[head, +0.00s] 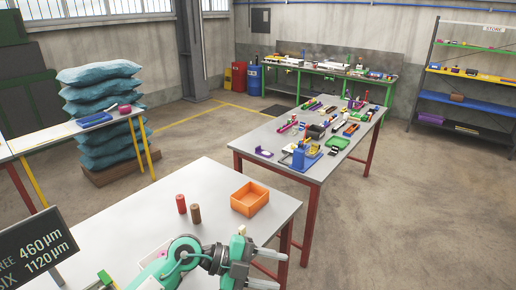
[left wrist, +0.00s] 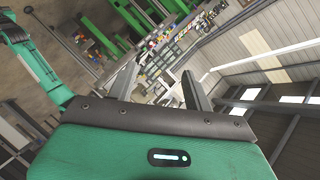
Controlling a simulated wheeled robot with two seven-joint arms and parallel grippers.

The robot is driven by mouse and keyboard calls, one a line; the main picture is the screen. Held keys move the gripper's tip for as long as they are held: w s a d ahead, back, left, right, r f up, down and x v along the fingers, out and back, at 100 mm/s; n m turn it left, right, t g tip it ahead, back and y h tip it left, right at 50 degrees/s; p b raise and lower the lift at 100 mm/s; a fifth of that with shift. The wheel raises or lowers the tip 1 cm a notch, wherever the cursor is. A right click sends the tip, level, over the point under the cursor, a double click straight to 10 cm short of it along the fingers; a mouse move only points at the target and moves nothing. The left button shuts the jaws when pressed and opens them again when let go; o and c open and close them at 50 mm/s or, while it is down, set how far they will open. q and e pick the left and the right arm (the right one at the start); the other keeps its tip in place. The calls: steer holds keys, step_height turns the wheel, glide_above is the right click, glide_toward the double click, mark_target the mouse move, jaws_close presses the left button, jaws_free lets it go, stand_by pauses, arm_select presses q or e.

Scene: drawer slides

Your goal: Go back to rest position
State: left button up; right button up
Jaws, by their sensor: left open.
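My left gripper (head: 268,268) is at the bottom of the head view, over the near table's front right part, with its two fingers pointing right. It is open, and nothing shows between the fingers. In the left wrist view its fingers (left wrist: 160,85) stand apart, with the room showing tilted beyond them. My right gripper is not in view.
The near table (head: 130,225) bears a red cylinder (head: 181,204), a brown cylinder (head: 195,213) and an orange open box (head: 249,199). A black sign (head: 38,250) is at lower left. A cluttered table (head: 320,165) stands beyond; floor at right is clear.

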arm_select(q)
step_height(320, 180, up, 8)
steer(key=n+t+h, duration=0.4)
steer(key=t+h, duration=0.2)
steer(key=w+a+r+n+t+y, duration=0.25)
steer(key=a+n+t+y, duration=0.25)
steer(key=a+n+t, duration=0.5)
steer(key=s+a+f+n+t+y, duration=0.1)
steer(key=a+f+n+y, duration=1.15)
steer(key=n+y, duration=0.2)
steer(key=s+a+f+g, duration=0.2)
steer(key=s+f+g, duration=0.55)
steer(key=s, duration=0.35)
steer(key=s+a+f+g, duration=0.1)
steer(key=s+f+g, duration=0.5)
steer(key=s+f, duration=0.4)
step_height(320, 180, down, 29)
steer(key=s+m+g, duration=0.1)
steer(key=s, duration=0.1)
steer(key=s+a+f, duration=0.1)
steer(key=s+f, duration=0.9)
steer(key=s+a+f+g, duration=0.1)
steer(key=s+a+f, duration=0.1)
steer(key=s+f, duration=0.7)
steer(key=shift+s+a+f+y, duration=0.25)
steer(key=shift+s+f+y, duration=0.15)
steer(key=shift+f, duration=0.4)
